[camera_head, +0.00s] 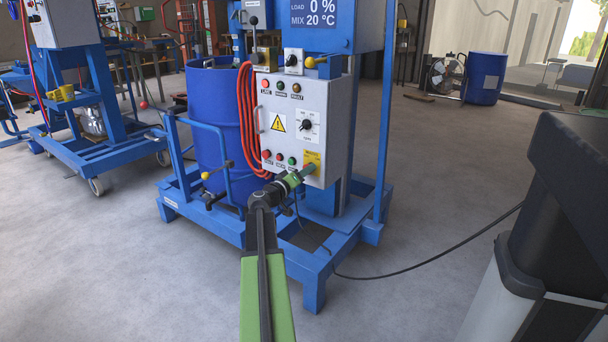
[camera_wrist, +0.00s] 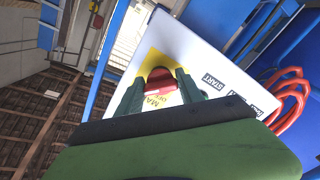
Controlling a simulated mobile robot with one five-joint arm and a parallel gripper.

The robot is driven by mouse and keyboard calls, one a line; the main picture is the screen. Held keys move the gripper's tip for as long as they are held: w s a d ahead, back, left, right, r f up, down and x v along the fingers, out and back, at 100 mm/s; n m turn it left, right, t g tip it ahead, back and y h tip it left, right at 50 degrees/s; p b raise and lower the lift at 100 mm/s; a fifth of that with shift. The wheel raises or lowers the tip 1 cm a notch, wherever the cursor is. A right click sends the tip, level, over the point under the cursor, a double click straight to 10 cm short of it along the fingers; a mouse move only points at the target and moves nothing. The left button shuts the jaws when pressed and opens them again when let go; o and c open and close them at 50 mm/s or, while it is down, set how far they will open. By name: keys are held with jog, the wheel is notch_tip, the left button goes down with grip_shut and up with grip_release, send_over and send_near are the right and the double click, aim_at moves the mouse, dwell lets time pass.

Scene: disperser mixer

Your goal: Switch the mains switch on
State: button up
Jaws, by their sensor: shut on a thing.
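The mains switch is a red rotary knob (camera_wrist: 158,76) on a yellow plate marked "MA..." in the wrist view. In the head view its yellow plate (camera_head: 314,157) sits at the lower right corner of the grey control box (camera_head: 301,102), and my gripper hides the knob. My gripper (camera_head: 307,171) reaches up to the plate. In the wrist view its two dark green fingers (camera_wrist: 159,83) stand on either side of the knob, shut on it. The knob's exact turn angle is hard to tell.
A row of small buttons (camera_head: 279,157) lies left of the switch, with a selector knob (camera_head: 306,125) above. An orange hose (camera_head: 246,118) hangs at the box's left side beside the blue drum (camera_head: 212,120). A black cable (camera_head: 430,257) runs over the floor to the right.

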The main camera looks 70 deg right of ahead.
jog(key=shift+w+f, duration=0.1)
dwell(0.3)
jog(key=o, duration=1.2)
jog(key=shift+o, duration=0.9)
jog(key=v, duration=1.7)
jog(key=shift+a, duration=0.25)
